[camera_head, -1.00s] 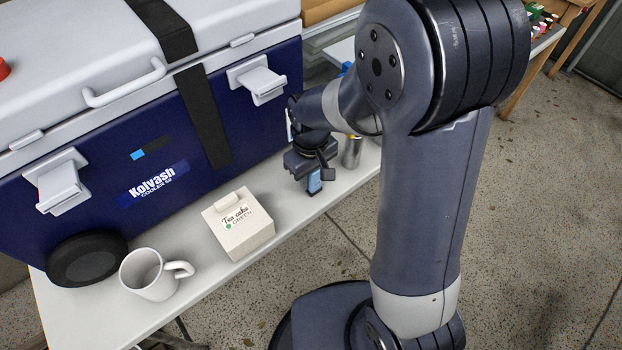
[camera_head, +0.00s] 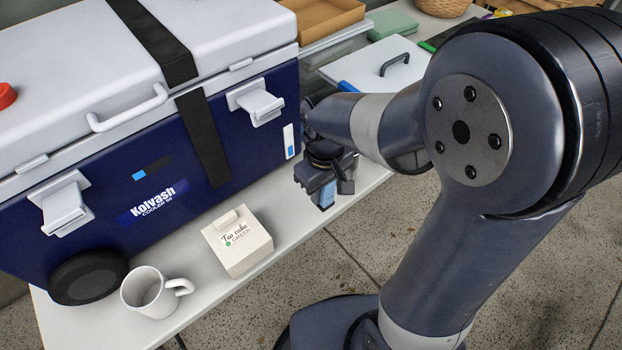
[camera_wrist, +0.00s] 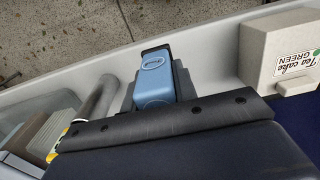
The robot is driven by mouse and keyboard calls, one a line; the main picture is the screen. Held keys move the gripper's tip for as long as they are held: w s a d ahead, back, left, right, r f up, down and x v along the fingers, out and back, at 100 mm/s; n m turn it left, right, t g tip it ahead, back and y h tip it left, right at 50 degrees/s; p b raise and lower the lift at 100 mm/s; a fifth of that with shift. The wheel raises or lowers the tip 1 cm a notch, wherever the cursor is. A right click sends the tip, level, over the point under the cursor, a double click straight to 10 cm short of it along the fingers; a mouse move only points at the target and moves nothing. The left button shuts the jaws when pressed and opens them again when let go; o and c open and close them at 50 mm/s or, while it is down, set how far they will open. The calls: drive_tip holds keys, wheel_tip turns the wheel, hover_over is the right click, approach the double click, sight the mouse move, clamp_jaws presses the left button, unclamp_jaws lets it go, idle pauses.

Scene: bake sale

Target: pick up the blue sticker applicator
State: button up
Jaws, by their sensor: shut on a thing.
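The blue sticker applicator (camera_head: 327,196) shows as a small light-blue block below my gripper (camera_head: 325,183) in the head view, by the table's front edge. In the wrist view the applicator (camera_wrist: 154,82) is a blue rounded block with an oval mark on its face and a black part at its far end. My gripper is shut on it. The dark gripper body hides its near end. I cannot tell whether it still touches the table.
A large blue cooler (camera_head: 90,218) fills the table's back. A tea cake box (camera_head: 240,250), a white mug (camera_head: 145,292) and a black round object (camera_head: 88,277) stand left. A silver cylinder (camera_wrist: 98,97) lies close beside the applicator in the wrist view.

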drive_tip(key=s+d, duration=0.8)
drive_tip(key=s, duration=0.4)
drive_tip(key=shift+s+d+p, duration=0.3)
drive_tip(key=shift+s+p, duration=0.05)
drive_tip(key=shift+p, duration=0.1)
